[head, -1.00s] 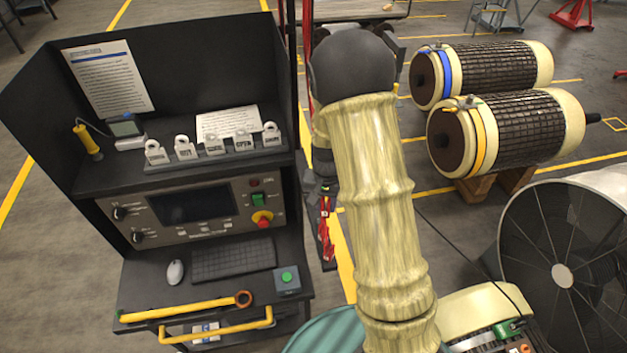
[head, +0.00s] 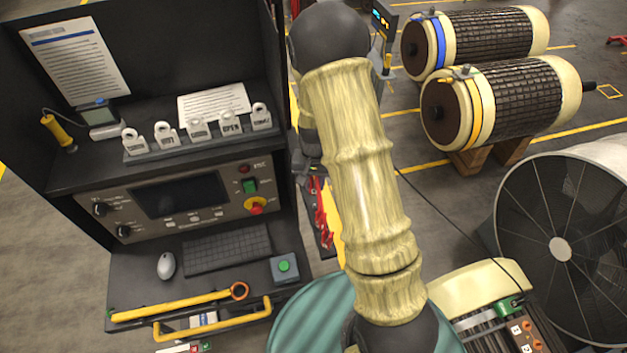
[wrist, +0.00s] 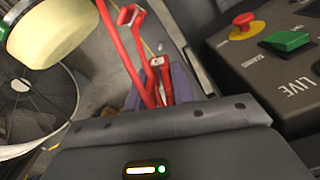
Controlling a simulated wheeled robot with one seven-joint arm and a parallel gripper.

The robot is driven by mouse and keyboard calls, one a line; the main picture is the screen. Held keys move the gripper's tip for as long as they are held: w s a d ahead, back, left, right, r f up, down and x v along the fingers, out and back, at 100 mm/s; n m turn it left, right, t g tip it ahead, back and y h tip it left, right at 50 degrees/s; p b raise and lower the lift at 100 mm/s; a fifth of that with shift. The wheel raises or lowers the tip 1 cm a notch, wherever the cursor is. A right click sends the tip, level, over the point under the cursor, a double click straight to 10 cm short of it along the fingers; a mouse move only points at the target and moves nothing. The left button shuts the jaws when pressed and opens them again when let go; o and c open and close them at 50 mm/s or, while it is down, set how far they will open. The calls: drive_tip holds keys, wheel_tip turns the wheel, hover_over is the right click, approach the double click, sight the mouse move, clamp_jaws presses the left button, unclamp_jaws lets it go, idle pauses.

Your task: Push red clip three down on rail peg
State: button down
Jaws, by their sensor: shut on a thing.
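Red clips (head: 324,222) hang in a narrow column just right of the console in the head view, partly hidden by my arm. My gripper (wrist: 160,82) shows in the wrist view with purple fingers, shut on a red clip (wrist: 157,64). A longer red piece (wrist: 124,52) runs up and left beside it, and another red clip end (wrist: 130,15) shows farther off. In the head view my gripper is small and mostly hidden behind my arm. No number is legible on the held clip. The rail peg cannot be made out, nor whether the clip touches it.
The dark console (head: 160,195) stands close on the left, its red stop button (wrist: 245,20) and green switch (wrist: 287,41) near my gripper. Two rotors (head: 500,110) on wooden stands are at the back right. A large fan (head: 560,215) is at the right.

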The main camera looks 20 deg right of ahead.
sight(315, 191)
drive_tip(key=shift+w+f+b, duration=0.15)
drive_tip(key=shift+f+b, duration=0.8)
drive_tip(key=shift+f, duration=0.45)
drive_tip(key=shift+s+f+b, duration=0.2)
drive_tip(key=shift+f+b, duration=0.35)
drive_tip(key=shift+f, duration=0.2)
drive_tip(key=shift+w+f+b, duration=0.1)
drive_tip(key=shift+f+b, duration=0.95)
drive_tip(key=shift+f, duration=0.4)
drive_tip(key=shift+f+b, duration=0.35)
drive_tip(key=shift+f, duration=0.1)
drive_tip(key=c, duration=1.1)
unclamp_jaws()
wheel_tip(315, 191, up, 17)
drive_tip(key=b, duration=0.3)
drive_tip(key=shift+r, duration=0.2)
